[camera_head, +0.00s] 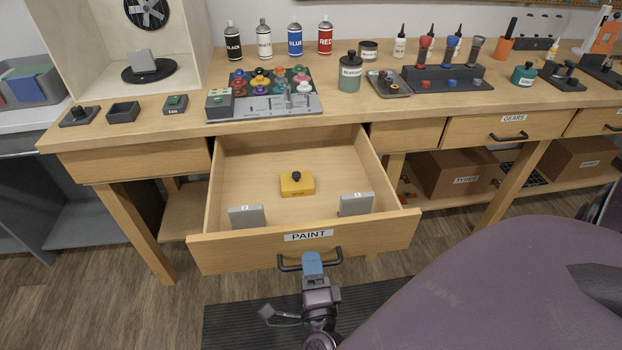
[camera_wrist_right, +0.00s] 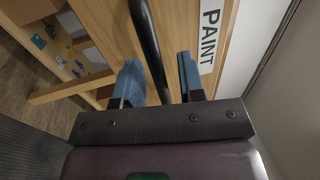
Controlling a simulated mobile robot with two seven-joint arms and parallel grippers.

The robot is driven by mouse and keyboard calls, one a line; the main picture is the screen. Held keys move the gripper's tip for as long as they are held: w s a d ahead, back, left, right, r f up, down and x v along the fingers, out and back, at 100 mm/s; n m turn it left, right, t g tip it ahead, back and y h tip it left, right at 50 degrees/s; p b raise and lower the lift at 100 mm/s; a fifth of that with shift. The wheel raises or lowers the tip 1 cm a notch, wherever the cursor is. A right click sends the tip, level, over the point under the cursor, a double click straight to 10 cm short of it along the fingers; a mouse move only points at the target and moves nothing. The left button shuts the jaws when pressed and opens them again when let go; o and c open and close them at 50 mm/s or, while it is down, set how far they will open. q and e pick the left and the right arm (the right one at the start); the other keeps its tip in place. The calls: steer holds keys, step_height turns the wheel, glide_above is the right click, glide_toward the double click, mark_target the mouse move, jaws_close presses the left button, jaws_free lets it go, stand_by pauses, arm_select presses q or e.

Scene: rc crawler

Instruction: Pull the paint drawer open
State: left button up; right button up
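The paint drawer (camera_head: 305,251) is pulled far out from the workbench, its front labelled PAINT. Inside it are a yellow block (camera_head: 297,184) with a black knob and two grey blocks, one at the front left (camera_head: 246,217) and one at the front right (camera_head: 356,204). The black drawer handle (camera_head: 288,267) also shows in the right wrist view (camera_wrist_right: 148,45). My right gripper (camera_head: 312,262) is at the handle. In the wrist view its blue fingers (camera_wrist_right: 160,80) stand apart, one on each side of the handle bar, with gaps visible. My left gripper is out of view.
The bench top holds paint bottles (camera_head: 295,38), a paint rack (camera_head: 265,95) and tools. The closed GEARS drawer (camera_head: 508,127) is to the right. A cardboard TYRES box (camera_head: 455,173) sits on the lower shelf. A dark mat (camera_head: 240,325) lies on the floor below the drawer.

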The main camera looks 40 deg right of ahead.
steer(key=v, duration=1)
steer(key=shift+s+a, duration=0.2)
steer(key=shift+s, duration=0.15)
